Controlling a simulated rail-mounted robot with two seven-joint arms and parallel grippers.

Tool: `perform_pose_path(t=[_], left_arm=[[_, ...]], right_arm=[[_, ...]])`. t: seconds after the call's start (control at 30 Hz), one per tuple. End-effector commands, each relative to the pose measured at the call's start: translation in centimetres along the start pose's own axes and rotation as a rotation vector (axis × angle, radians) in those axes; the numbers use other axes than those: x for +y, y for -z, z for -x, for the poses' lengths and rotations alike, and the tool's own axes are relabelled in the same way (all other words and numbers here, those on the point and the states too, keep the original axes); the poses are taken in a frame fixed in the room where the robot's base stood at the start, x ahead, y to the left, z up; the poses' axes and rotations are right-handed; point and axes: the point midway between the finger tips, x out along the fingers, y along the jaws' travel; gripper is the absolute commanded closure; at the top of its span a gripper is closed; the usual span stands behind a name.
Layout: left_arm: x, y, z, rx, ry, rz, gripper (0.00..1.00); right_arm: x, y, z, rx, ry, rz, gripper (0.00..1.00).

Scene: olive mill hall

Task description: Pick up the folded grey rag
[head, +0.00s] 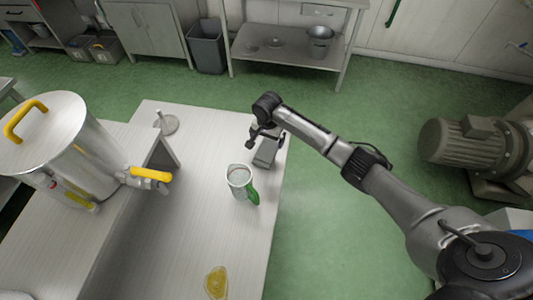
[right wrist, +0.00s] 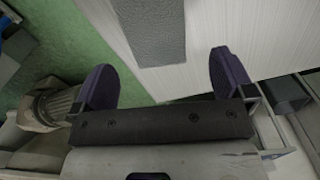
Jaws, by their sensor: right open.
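The folded grey rag (head: 266,153) lies on the pale table near its right edge, towards the far corner. In the right wrist view the rag (right wrist: 152,28) is a grey textured strip at the top, ahead of and between the two fingers. My right gripper (head: 263,137) is above the far end of the rag, partly hiding it. In the right wrist view my right gripper (right wrist: 163,64) has its purple-padded fingers wide apart with nothing between them; the rag looks untouched. My left gripper is not in view.
A clear jug with a green handle (head: 240,184) stands just in front of the rag. A small stand (head: 168,122) is at the table's far left. A large steel vat (head: 65,150) with a yellow-handled tap stands left. A yellow piece (head: 216,283) lies near the front.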

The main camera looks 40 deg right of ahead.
Motion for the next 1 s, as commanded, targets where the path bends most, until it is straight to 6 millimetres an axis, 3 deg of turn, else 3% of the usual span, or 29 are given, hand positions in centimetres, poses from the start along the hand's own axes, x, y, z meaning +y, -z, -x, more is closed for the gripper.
perform_pose_path(t=[0.23, 0.6, 0.93, 1.0], left_arm=[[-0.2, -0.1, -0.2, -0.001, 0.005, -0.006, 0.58], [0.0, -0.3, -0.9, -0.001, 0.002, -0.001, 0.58], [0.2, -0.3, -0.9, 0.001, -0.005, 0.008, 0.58], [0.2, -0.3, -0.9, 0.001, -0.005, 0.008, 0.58]], right_arm=[[0.1, 0.0, -1.3, 0.000, -0.001, 0.000, 0.00], [0.4, -0.1, -5.6, 0.001, -0.001, 0.001, 0.00], [0.4, -0.1, -6.0, 0.001, -0.001, 0.002, 0.00], [0.4, -0.1, -6.0, 0.001, -0.001, 0.002, 0.05]])
